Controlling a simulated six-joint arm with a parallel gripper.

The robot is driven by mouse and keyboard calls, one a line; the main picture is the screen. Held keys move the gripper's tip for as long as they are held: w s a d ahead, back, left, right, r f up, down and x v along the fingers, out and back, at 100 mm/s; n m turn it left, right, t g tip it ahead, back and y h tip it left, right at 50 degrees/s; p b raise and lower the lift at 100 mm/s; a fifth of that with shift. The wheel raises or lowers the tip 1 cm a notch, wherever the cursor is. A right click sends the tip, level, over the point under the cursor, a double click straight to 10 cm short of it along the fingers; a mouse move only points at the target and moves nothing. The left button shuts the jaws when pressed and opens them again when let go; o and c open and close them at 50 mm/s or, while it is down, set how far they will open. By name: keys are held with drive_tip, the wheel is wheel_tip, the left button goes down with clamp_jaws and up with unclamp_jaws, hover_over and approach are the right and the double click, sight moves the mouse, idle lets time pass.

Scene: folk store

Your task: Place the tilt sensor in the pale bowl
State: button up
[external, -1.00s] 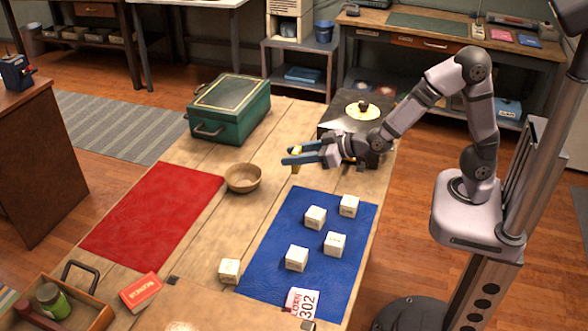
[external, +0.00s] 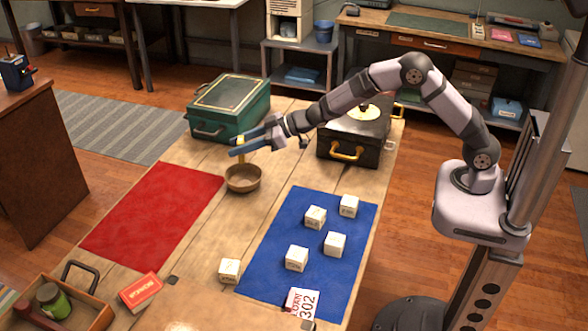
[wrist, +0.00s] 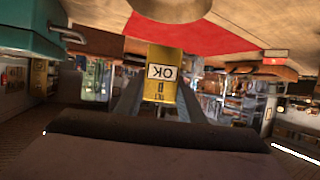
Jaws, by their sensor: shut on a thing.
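The tilt sensor is a yellow block with an "OK" label (wrist: 162,88); in the external view only a small yellow part (external: 241,148) shows between the fingers. My gripper (external: 240,144) is shut on it, with the blue fingers on either side. The pale bowl (external: 243,182) is a tan, round bowl on the wooden table. The sensor is held above the bowl, near its far rim, apart from it as far as I can tell. Part of the bowl also shows at the top of the wrist view (wrist: 170,8).
A green case (external: 230,108) stands behind the bowl and a black case (external: 350,140) to the right. A red mat (external: 150,215) lies left. A blue mat (external: 265,265) with several pale cubes lies in front right. Bare table surrounds the bowl.

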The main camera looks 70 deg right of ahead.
drive_tip(key=shift+w+d+f, duration=0.1)
drive_tip(key=shift+w+d, duration=0.1)
drive_tip(key=shift+w, duration=0.05)
approach(226, 175)
drive_tip(key=shift+f+x, duration=0.25)
drive_tip(key=shift+x, duration=2.15)
drive_tip(key=shift+s+d+f, duration=0.1)
drive_tip(key=shift+f, duration=0.15)
drive_tip(key=o, duration=0.8)
drive_tip(key=shift+r, duration=0.35)
drive_tip(key=b+v, duration=0.1)
drive_tip(key=v, duration=1.1)
drive_tip(key=shift+f, duration=0.2)
